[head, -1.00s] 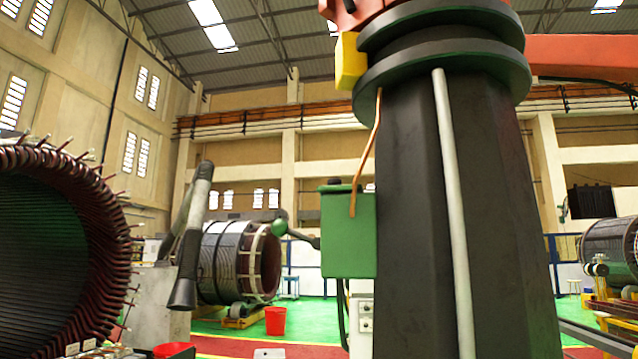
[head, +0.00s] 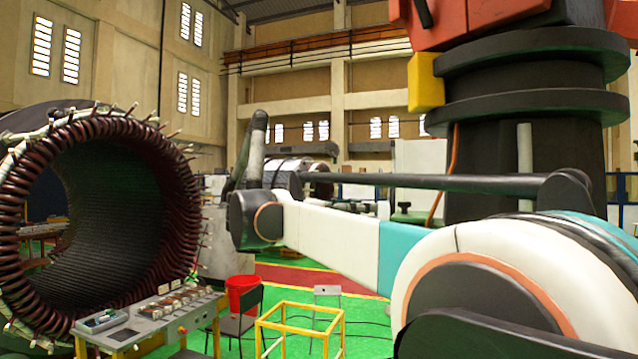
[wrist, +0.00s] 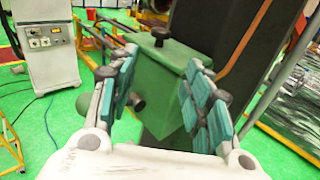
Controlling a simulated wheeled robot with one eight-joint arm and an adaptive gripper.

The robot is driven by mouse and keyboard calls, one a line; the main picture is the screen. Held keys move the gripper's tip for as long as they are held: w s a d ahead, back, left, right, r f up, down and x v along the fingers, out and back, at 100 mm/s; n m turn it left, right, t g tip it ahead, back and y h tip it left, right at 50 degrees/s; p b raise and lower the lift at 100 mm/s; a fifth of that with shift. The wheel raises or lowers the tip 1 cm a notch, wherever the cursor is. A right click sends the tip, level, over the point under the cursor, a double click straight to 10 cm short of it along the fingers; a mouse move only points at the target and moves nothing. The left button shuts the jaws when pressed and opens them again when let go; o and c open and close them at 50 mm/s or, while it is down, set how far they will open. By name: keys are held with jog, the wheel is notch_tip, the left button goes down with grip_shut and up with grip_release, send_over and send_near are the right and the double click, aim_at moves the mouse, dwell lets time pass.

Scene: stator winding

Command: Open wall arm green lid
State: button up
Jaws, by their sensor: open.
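The green box with its lid (wrist: 172,55) is in the middle of the wrist view, mounted on the dark column of the wall arm. A dark knob stands on top and another sticks out of its front. My gripper (wrist: 161,75) is open, with teal-padded fingers on either side of the box. The box shows between the fingers; I cannot tell whether they touch it. The lid looks shut. In the head view, only the box's top (head: 408,217) shows behind my arm, and my gripper is hidden.
The dark column (head: 480,160) stands at right, with a yellow block (head: 425,82) near its top. A large stator (head: 100,210) is at left. A control desk (head: 150,320), a red bucket (head: 242,293) and a yellow frame (head: 300,325) stand in front. A grey cabinet (wrist: 45,50) is at the wrist view's left.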

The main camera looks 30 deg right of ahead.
jog(key=shift+h, duration=0.3)
jog(key=d, duration=0.4)
jog(key=d+r+p, duration=0.1)
jog(key=d, duration=0.4)
jog(key=d+p, duration=0.1)
jog(key=d, duration=0.3)
jog(key=shift+s+d+r, duration=0.35)
jog(key=shift+r, duration=0.05)
jog(key=shift+c, duration=0.2)
grip_shut()
